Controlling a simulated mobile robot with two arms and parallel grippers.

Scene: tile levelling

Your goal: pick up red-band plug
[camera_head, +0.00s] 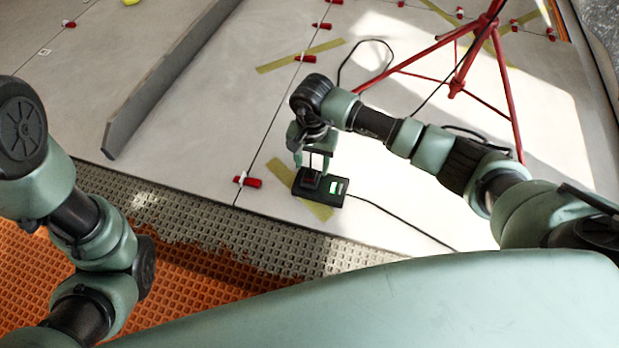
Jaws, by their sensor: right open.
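My right gripper (313,169) points down over a small black box (327,199) that lies on the pale tiles and a yellow tape strip. Its jaws are open, around or just above a small dark plug with a reddish band (310,180) at the box's left part. The plug is small and partly hidden by the fingers, so I cannot tell if they touch it. The box has a lit green display on its right part. My left arm shows at the left edge, but its gripper is not visible.
A black cable (400,227) runs right from the box. A red tripod (457,85) stands beyond my right arm. Red levelling wedges (248,182) sit along the tile joints. A long grey bar (165,80) lies at upper left. Orange matting (200,285) and grey mortar border the tiles in front.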

